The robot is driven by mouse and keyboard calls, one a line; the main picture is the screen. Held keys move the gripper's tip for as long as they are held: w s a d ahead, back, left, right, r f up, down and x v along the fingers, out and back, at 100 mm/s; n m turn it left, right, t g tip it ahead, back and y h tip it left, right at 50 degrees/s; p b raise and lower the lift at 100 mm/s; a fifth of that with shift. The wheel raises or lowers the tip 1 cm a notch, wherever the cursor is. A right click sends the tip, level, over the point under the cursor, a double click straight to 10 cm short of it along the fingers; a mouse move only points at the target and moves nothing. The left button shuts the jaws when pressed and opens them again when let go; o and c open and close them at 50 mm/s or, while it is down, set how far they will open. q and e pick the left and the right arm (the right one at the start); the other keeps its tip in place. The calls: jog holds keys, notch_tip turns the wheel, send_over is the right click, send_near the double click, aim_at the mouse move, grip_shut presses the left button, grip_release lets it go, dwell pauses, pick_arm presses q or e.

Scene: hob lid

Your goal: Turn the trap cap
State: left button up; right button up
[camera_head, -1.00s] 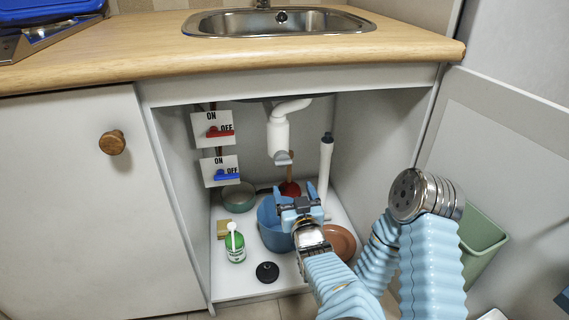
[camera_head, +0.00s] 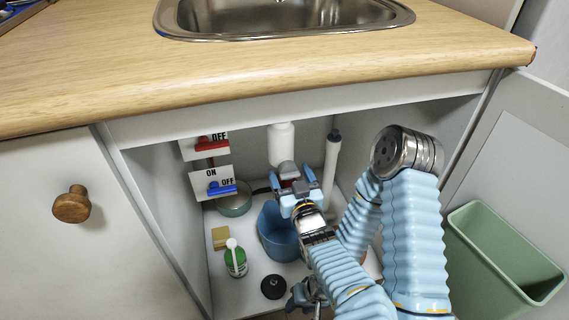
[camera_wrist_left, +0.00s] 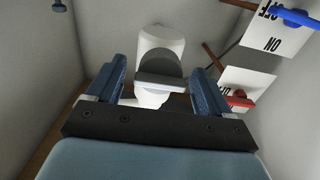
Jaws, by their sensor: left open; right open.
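The trap cap (camera_head: 286,169) is a grey piece with a flat bar-like grip at the lower end of the white sink trap (camera_head: 281,143) in the cabinet. In the left wrist view the cap's grip (camera_wrist_left: 160,81) lies between the fingertips of my left gripper (camera_wrist_left: 160,74), with gaps on both sides. In the head view my left gripper (camera_head: 296,183) is open just below the cap and partly covers the view of it. My right gripper (camera_head: 303,296) is low at the cabinet's front, open and empty, partly hidden by my arm.
A blue bucket (camera_head: 274,236), green bottle (camera_head: 235,259), sponge (camera_head: 220,238), green pan (camera_head: 234,203) and black disc (camera_head: 273,287) stand below. A red handle (camera_head: 211,143) and blue handle (camera_head: 221,187) are at left. A white pipe (camera_head: 331,165) rises right. The open door carries a green bin (camera_head: 500,270).

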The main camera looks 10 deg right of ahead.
pick_arm(q)
jog(key=shift+w, duration=0.1)
jog(key=shift+c, duration=0.5)
jog(key=c, duration=0.9)
jog(key=shift+c, duration=0.2)
jog(key=shift+f, duration=0.1)
